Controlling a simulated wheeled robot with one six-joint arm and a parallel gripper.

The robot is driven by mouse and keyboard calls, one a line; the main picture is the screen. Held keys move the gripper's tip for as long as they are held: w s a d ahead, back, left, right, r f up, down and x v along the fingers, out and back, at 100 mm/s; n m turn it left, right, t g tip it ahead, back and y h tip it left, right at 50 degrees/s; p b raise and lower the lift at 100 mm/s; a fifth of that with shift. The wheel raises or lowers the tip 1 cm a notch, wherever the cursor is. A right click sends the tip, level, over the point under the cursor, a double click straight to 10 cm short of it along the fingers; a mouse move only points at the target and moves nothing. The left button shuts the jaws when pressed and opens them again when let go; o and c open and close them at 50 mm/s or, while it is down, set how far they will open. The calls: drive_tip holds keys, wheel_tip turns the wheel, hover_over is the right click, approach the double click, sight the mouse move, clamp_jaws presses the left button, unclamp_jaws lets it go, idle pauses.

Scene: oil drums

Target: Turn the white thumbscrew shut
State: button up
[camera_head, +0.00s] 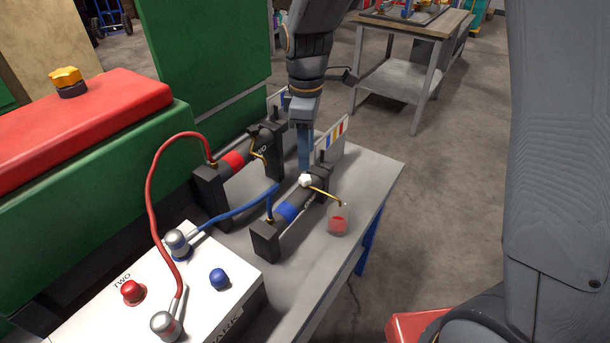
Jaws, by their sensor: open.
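The white thumbscrew (306,180) is a small knob on the black cylinder with the blue band (287,211), beside a thin brass tube. The tube leads to a small clear cup (338,219) with red liquid in it. My gripper (304,167) points down just behind and above the thumbscrew, with its blue-grey fingers open. The fingers overlap in this view, and I cannot tell whether they touch the knob. How far the thumbscrew is turned does not show.
A second black cylinder with a red band (232,163) stands to the left. A red hose (149,190) and a blue hose (237,212) run to the white box (205,260) in front. The grey bench top (362,177) is bare at right.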

sight(306, 178)
wheel_tip(306, 178, down, 8)
drive_tip(key=shift+r+p, duration=0.25)
drive_tip(key=shift+p, duration=0.4)
drive_tip(key=c, duration=1)
